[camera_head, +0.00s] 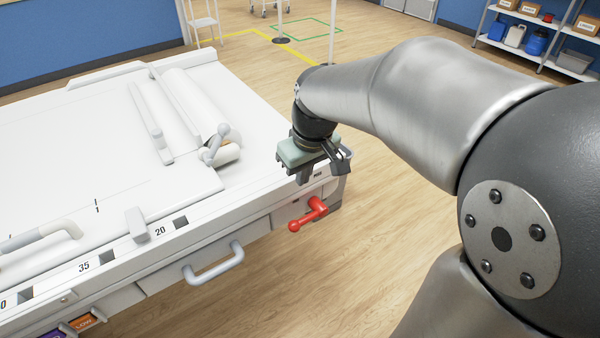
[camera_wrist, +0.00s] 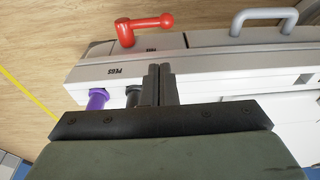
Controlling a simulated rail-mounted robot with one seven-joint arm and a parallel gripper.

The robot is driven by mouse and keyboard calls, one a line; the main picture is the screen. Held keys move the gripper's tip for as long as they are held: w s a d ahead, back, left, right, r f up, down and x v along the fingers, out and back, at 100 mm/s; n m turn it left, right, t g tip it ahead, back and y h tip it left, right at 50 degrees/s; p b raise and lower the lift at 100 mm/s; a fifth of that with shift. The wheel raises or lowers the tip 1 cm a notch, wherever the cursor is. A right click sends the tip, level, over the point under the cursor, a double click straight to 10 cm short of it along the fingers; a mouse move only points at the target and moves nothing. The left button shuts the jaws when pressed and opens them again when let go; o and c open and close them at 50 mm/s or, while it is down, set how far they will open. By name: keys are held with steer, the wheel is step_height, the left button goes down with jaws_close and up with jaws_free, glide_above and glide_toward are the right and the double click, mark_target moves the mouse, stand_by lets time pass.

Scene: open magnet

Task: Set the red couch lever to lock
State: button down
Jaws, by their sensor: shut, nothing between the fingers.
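The red couch lever (camera_head: 307,214) is on the side face of the white couch near its right end, with its ball knob pointing left and slightly down. It also shows in the wrist view (camera_wrist: 142,27), at the top, with its hub left and knob right. A small label beside it is too small to read. My gripper (camera_head: 332,160) is above the couch's corner edge, above and apart from the lever. In the wrist view my gripper's fingers (camera_wrist: 159,68) are together and empty, over the couch edge below the lever in the picture.
A grey pull handle (camera_head: 214,264) sticks out from the couch side, left of the lever. A purple peg (camera_wrist: 97,100) and a dark peg (camera_wrist: 133,96) stand beside the fingers, near a PEGS label. White rails and a grey-jointed fixture (camera_head: 218,145) lie on the couch top.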

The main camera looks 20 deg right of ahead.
steer(key=shift+w+d+f, duration=0.1)
steer(key=shift+w, duration=0.05)
steer(key=b, duration=0.2)
glide_above(301, 221)
steer(key=x, duration=0.4)
steer(key=s+x, duration=0.1)
steer(key=x, duration=0.3)
steer(key=s+d+x, duration=0.1)
steer(key=x, duration=0.3)
steer(key=shift+a+f, duration=0.2)
steer(key=shift+f, duration=0.15)
steer(key=shift+s+f, duration=0.15)
steer(key=shift+f, duration=0.5)
